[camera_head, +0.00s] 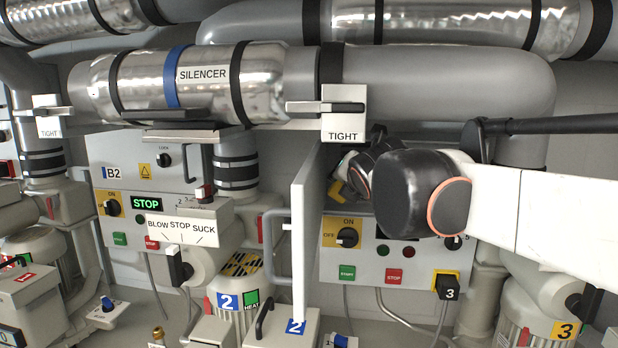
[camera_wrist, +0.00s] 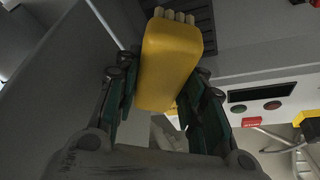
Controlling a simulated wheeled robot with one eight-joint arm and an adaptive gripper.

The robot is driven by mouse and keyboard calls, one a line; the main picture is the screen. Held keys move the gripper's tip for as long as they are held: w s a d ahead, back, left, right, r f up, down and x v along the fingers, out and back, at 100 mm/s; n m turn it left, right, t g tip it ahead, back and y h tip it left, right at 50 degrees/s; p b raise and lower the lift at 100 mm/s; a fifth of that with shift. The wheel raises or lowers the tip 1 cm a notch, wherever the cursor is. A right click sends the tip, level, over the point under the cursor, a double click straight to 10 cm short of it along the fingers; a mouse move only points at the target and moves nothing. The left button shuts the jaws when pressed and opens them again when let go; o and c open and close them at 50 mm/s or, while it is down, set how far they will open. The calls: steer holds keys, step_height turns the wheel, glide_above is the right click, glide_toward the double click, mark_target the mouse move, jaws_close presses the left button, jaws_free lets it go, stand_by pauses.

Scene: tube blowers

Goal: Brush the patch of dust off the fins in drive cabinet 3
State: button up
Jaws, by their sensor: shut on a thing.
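In the wrist view my gripper (camera_wrist: 164,82) is shut on a yellow brush (camera_wrist: 168,62), with dark green fingers on both sides of it. Its pale bristles (camera_wrist: 174,16) point up the picture, beside dark slatted fins (camera_wrist: 196,12). I cannot tell whether the bristles touch the fins. No dust patch can be made out. In the head view drive cabinet 3 (camera_head: 380,268) has its door (camera_head: 305,225) standing open. My arm covers most of the cabinet's upper part and hides most of my gripper and the fins.
A TIGHT label plate (camera_head: 343,118) and a large grey pipe (camera_head: 450,80) lie above the cabinet. The panel has a black ON/OFF knob (camera_head: 347,237), a green START button (camera_head: 347,273) and a red STOP button (camera_head: 394,276). Cabinet B2 (camera_head: 140,165) stands left of the door.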

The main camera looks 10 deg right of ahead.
steer(key=shift+w, duration=0.15)
steer(key=s, duration=0.1)
steer(key=s+a, duration=0.1)
steer(key=s, duration=0.1)
stand_by(0.5)
steer(key=shift+w, duration=0.1)
